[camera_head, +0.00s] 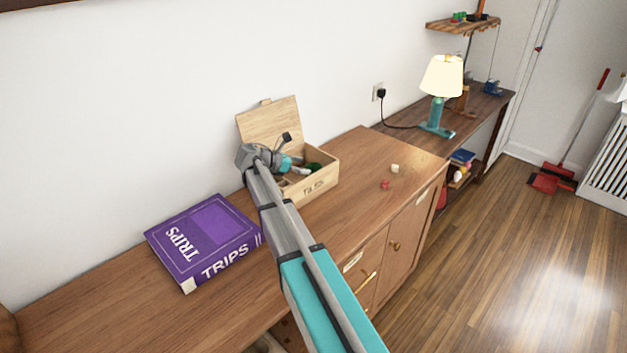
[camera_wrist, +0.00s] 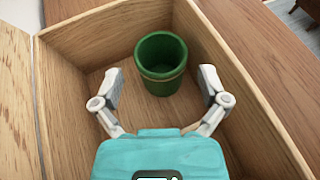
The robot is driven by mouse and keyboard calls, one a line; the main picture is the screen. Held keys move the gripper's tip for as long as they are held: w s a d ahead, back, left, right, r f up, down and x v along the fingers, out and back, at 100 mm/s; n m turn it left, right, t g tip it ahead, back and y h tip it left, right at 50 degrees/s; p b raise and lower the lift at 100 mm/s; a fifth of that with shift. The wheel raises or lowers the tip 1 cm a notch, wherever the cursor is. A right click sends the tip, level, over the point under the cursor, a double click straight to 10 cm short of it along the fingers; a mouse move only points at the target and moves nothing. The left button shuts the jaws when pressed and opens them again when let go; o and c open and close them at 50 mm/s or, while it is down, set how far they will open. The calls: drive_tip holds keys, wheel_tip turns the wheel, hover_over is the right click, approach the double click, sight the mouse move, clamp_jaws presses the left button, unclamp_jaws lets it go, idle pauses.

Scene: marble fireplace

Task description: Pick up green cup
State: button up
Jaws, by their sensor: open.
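A green cup (camera_wrist: 161,66) stands upright inside an open wooden box, with a thin tan band around it. My gripper (camera_wrist: 160,88) is open over the box in the wrist view, its two fingers apart, to the left and right of the cup's near side. The fingers do not visibly touch the cup. In the head view the wooden box (camera_head: 324,176) has its lid raised against the wall side, and my gripper (camera_head: 300,170) reaches into it. Only a dark green bit of the cup (camera_head: 313,168) shows there.
The box walls (camera_wrist: 82,43) surround the gripper closely. A purple book (camera_head: 205,238) lies left of the box on the wooden cabinet. A red die (camera_head: 385,185) and a pale die (camera_head: 395,168) lie to the right. A lamp (camera_head: 442,78) stands farther back.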

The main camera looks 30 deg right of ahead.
sight(312, 167)
drive_tip(key=shift+b+x, duration=0.6)
drive_tip(key=shift+x, duration=1.2)
drive_tip(key=shift+s, duration=0.1)
drive_tip(key=c, duration=0.9)
drive_tip(key=shift+r, duration=0.1)
drive_tip(key=shift+c, duration=0.2)
wheel_tip(312, 167, up, 18)
drive_tip(key=p, duration=1.8)
